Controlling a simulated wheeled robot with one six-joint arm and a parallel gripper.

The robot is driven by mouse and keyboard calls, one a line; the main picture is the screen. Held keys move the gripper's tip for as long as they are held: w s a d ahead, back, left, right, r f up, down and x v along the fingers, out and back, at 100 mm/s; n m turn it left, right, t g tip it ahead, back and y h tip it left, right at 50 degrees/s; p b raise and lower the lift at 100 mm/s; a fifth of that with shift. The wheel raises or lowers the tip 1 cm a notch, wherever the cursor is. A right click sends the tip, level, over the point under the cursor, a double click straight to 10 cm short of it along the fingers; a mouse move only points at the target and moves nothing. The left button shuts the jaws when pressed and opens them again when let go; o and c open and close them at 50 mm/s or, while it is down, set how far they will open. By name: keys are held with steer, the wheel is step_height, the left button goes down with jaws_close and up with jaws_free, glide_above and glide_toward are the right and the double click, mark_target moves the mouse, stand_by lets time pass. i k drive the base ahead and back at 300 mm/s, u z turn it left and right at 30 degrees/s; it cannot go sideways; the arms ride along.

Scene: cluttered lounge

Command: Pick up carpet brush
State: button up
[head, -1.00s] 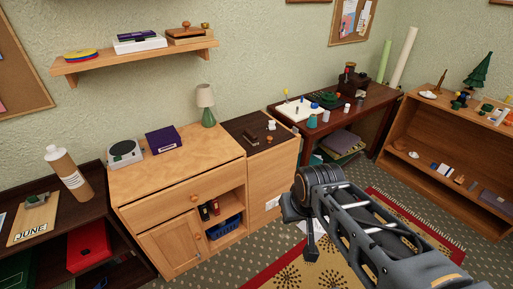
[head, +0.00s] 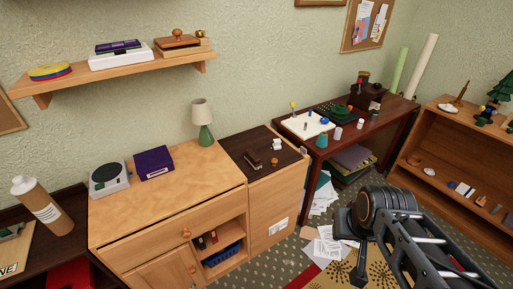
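A small dark brown block-shaped object (head: 253,160), which may be the carpet brush, lies on the dark top of the low wooden cabinet (head: 262,190). It is too small to be sure of bristles. My gripper (head: 350,240) is at the lower right, over the floor and rug, to the right of the cabinet and well apart from that object. Its fingers are small and partly hidden by my arm, so I cannot tell whether they are open.
A white item (head: 277,144) and a small orange-brown knob-like item (head: 274,162) share the cabinet top. A wooden dresser (head: 180,205) with a lamp (head: 202,124) stands left. A dark desk (head: 375,125) stands behind right. Papers (head: 328,246) litter the floor.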

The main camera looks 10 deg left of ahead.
mark_target(255, 161)
steer(key=i, duration=1.45)
steer(key=u, duration=2.2)
